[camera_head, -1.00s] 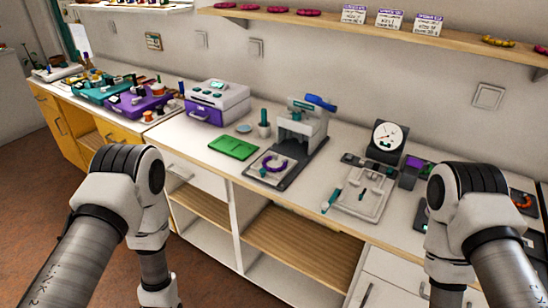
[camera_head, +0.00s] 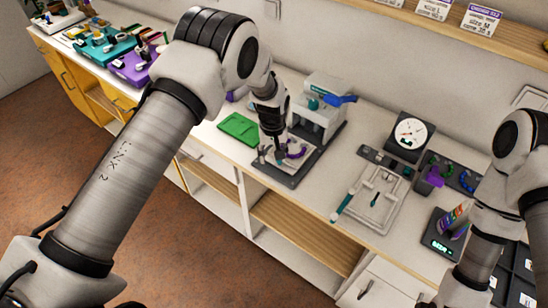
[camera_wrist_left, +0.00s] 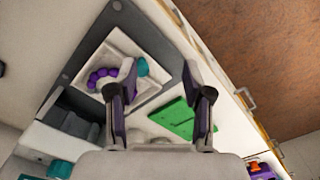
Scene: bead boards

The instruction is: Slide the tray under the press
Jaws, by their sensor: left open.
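The press (camera_head: 320,112) is a grey-white machine with a blue handle, standing on a dark base plate (camera_head: 288,181). The light tray (camera_head: 300,161) lies on that base in front of the press, carrying a purple bead ring (camera_head: 296,152). In the left wrist view the tray (camera_wrist_left: 152,84) shows the purple beads (camera_wrist_left: 100,77) and a teal part at its edge. My left gripper (camera_head: 274,156) points down at the tray's left side, fingers apart. In the left wrist view my gripper (camera_wrist_left: 160,70) is open, over the tray's edge; contact cannot be told. My right gripper is out of view.
A green board (camera_head: 238,128) lies left of the base. The counter's front edge runs close before the press.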

